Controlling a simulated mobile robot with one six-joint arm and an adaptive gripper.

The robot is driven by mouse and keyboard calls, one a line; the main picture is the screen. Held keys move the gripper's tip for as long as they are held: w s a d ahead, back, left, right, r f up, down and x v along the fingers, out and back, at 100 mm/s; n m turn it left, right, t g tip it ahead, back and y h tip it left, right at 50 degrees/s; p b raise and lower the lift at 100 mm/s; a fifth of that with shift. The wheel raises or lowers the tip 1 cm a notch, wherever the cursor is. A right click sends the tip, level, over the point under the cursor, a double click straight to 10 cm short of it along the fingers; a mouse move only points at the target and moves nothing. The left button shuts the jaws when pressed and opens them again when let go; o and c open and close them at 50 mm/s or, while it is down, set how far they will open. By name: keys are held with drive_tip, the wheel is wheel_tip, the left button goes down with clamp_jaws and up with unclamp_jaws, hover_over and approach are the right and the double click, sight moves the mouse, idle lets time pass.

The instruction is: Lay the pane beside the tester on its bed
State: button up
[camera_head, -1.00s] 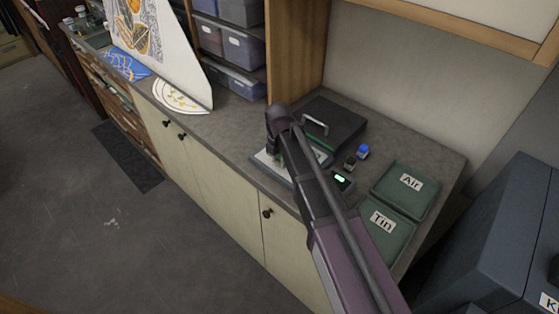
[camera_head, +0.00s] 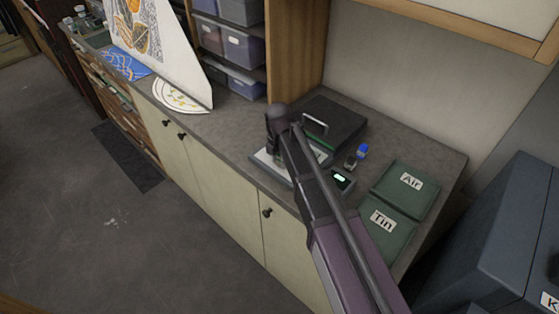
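The tester is a low grey device on the counter. Its pale bed (camera_head: 264,162) shows on both sides of my arm, and its small lit green display (camera_head: 340,178) is at the right. A dark lid with a metal handle (camera_head: 316,124) stands behind the bed, with a green strip along its front edge. My gripper (camera_head: 272,150) points down over the left part of the bed. Its fingertips are mostly hidden behind my arm, so I cannot tell whether it is open or holds something. I cannot make out a separate pane.
Two green trays, labelled Air (camera_head: 408,181) and Tin (camera_head: 384,219), lie at the right of the counter. A large grey bin (camera_head: 490,230) is at the far right. Counter left of the tester is clear.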

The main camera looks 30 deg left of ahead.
drive_tip(key=shift+o, duration=0.9)
drive_tip(key=shift+r, duration=0.15)
